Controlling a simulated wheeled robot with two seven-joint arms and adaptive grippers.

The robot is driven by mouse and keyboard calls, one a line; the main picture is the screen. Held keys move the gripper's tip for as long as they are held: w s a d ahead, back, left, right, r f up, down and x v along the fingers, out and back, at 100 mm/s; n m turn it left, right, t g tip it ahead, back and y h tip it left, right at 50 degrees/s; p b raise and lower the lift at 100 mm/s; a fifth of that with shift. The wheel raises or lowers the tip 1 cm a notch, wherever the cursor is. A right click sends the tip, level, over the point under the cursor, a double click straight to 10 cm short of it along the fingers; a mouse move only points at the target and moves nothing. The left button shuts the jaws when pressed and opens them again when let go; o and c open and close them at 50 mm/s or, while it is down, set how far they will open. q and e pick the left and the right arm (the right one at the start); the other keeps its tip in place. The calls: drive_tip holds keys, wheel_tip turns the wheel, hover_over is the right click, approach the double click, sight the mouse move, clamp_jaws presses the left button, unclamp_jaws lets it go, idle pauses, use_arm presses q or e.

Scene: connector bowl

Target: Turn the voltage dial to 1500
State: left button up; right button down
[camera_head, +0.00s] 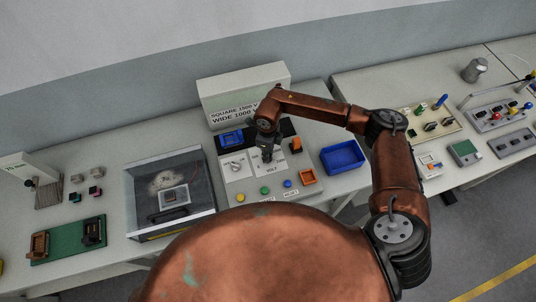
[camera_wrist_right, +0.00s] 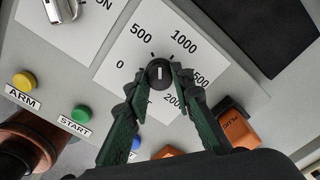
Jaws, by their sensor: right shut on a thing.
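The voltage dial (camera_wrist_right: 159,73) is a small black knob with a white line, on a white scale plate (camera_wrist_right: 128,48) marked 0, 500, 1000, 1500 and 2000. The 1500 label is partly hidden by a finger. The white line stands upright in the right wrist view, aligned between the 500 and 1000 marks. My right gripper (camera_wrist_right: 159,78) is shut on the dial, one green finger on each side. In the head view, my right gripper (camera_head: 267,154) is over the panel and hides the dial. My left gripper is not in view.
A sign box (camera_head: 243,93) reading SQUARE 1500 V, WIDE 1000 V stands behind. A mode knob (camera_wrist_right: 62,10), a yellow ARM button (camera_wrist_right: 24,82), a green START button (camera_wrist_right: 81,113) and an orange connector (camera_wrist_right: 236,121) are nearby. A blue bin (camera_head: 342,157) stands right.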

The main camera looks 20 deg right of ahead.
drive_tip(key=m+b, duration=0.1)
drive_tip(key=m, duration=0.4)
drive_tip(key=shift+m, duration=0.3)
drive_tip(key=m, duration=0.9)
drive_tip(key=shift+r+m, duration=0.1)
drive_tip(key=shift+m, duration=0.3)
drive_tip(key=shift+w+m+p, duration=0.1)
drive_tip(key=shift+m+p, duration=0.5)
drive_tip(key=shift+m, duration=1.4)
drive_tip(key=c, duration=1.7)
unclamp_jaws()
